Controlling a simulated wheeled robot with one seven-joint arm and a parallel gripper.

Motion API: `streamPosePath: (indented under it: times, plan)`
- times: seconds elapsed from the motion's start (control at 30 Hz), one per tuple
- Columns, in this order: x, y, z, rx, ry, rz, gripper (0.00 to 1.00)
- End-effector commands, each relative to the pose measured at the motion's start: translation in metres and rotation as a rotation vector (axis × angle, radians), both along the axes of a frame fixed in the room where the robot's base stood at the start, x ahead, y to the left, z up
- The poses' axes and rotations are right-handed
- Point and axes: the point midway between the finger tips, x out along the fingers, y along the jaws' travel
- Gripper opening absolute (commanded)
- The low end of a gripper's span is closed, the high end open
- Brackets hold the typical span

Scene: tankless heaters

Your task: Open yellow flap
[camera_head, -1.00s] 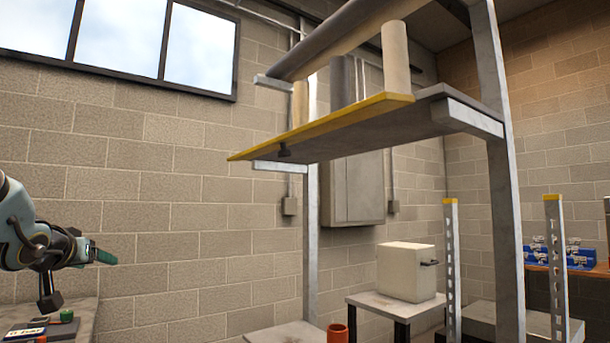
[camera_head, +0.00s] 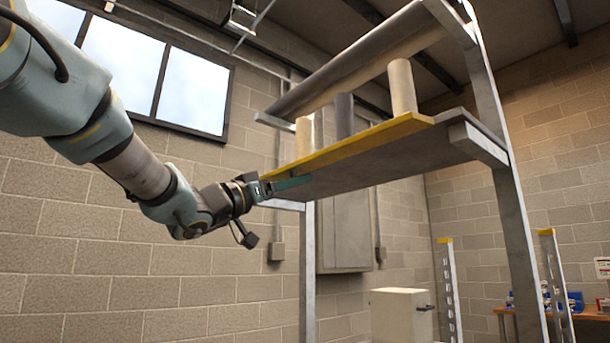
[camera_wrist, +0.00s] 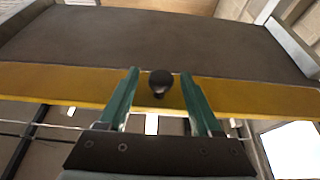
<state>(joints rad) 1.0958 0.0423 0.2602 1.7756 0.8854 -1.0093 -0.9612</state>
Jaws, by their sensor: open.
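The yellow flap (camera_head: 350,146) is a long yellow strip along the front edge of a raised grey shelf. It also shows in the wrist view (camera_wrist: 50,82), running across the picture. A round black knob (camera_wrist: 160,82) sits on it and lies between my two green fingers in the wrist view. My gripper (camera_wrist: 160,88) is open, one finger on each side of the knob, with a gap to both. In the head view my gripper (camera_head: 290,184) is at the left part of the flap, and the knob is hidden there. I cannot tell whether the fingers touch the flap.
Upright rolls (camera_head: 402,88) stand on the shelf, with a long roll (camera_head: 365,55) above. Metal posts (camera_head: 490,160) hold the shelf. A pale box (camera_head: 400,315) stands below. A brick wall with a window (camera_head: 150,75) is behind my arm.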

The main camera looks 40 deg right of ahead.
Motion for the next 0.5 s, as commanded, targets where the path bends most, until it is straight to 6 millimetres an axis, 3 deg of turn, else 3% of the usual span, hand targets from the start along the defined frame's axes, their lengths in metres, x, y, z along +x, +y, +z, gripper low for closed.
streamPosePath:
  times: [0.2, 0.5]
  plan:
    - [-0.002, -0.029, 0.013, 0.001, 0.001, 0.0, 0.66]
    - [-0.002, -0.038, 0.016, 0.0, 0.001, 0.003, 0.66]
